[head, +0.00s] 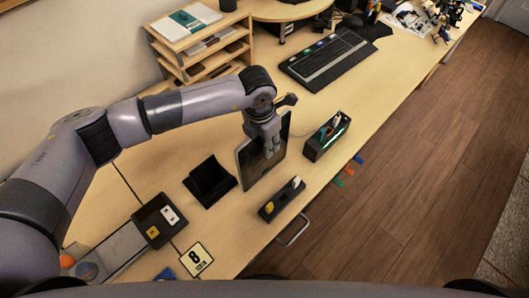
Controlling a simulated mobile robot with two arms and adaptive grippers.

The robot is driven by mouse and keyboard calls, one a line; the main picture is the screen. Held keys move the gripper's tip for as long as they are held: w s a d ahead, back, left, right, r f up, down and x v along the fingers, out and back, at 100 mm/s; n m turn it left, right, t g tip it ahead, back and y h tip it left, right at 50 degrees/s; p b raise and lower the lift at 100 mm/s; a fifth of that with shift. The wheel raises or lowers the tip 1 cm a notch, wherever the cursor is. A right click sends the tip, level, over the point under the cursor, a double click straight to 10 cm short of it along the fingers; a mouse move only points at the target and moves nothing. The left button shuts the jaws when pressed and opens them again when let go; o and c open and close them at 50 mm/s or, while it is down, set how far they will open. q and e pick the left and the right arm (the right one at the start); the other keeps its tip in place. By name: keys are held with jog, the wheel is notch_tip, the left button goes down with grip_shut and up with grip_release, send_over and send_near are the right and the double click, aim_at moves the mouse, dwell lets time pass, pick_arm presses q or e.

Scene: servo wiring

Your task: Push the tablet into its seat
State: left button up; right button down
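The tablet (247,168) is a thin dark slab with a light edge, tilted near upright over the middle of the desk in the head view. My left gripper (270,150) reaches down over it from the upper left, with its fingers across the tablet's face. It appears shut on the tablet; the far side of the grip is hidden. A black stand with an angled back (210,181), possibly the seat, is empty just left of the tablet. Whether the tablet's lower edge touches the desk is unclear. My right gripper is not in view.
A black holder with tools (326,138) stands right of the tablet, and a smaller black tray (282,199) lies in front. A black switch box (159,221) and number card (197,260) are at lower left. A keyboard (328,58) and wooden shelf (196,45) are behind.

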pick_arm(q)
grip_shut()
dwell(0.8)
